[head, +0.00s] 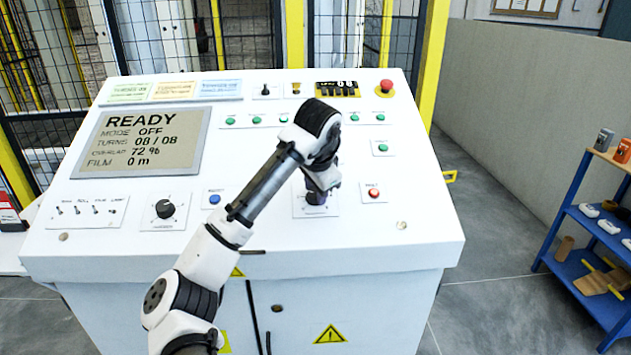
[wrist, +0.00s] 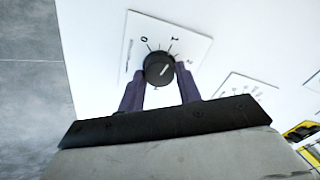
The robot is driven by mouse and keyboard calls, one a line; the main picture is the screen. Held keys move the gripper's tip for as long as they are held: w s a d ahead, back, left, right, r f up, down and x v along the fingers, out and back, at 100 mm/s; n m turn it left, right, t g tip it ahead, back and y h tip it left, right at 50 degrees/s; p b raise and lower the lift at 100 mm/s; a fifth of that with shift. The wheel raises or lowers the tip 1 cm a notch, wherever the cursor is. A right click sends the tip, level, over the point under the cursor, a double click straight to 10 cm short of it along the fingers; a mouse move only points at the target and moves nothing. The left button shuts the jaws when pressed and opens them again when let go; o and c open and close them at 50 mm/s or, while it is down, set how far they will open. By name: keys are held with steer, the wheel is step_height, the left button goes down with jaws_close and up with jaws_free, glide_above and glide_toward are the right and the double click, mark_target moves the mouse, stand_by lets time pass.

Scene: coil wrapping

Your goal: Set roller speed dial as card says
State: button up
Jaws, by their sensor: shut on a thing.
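The dial (wrist: 159,69) is a round black knob on a white plate with printed marks, of which 0, 1 and 2 can be read. My gripper (wrist: 159,72) has its two purple fingers on either side of this knob and is shut on it. In the head view my gripper (head: 317,190) reaches down over the dial's plate (head: 302,211), and my arm hides much of it. A light line on the knob is too faint to read a setting. Green, orange and blue cards (head: 128,92) (head: 174,90) (head: 221,88) lie along the console's top left; their small text is unreadable.
The screen (head: 140,142) reads READY, MODE OFF, TURNS 08/08, OVERLAP 72 %, FILM 0 m. Another black dial (head: 165,208) is at left. A red button (head: 374,193) is close right of my gripper, and a red emergency stop (head: 386,86) is at top right.

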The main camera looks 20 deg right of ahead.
steer(key=m+p, duration=0.2)
steer(key=m, duration=0.2)
steer(key=shift+r+m, duration=0.1)
steer(key=shift+m, duration=0.2)
steer(key=m+p, duration=0.1)
steer(key=m, duration=0.3)
steer(key=shift+m, duration=0.4)
steer(key=shift+p, duration=0.3)
steer(key=o, duration=1)
steer(key=shift+s, duration=0.1)
steer(key=shift+c, duration=0.2)
steer(key=b+v, duration=0.2)
steer(key=v, duration=1.1)
steer(key=shift+r, duration=0.3)
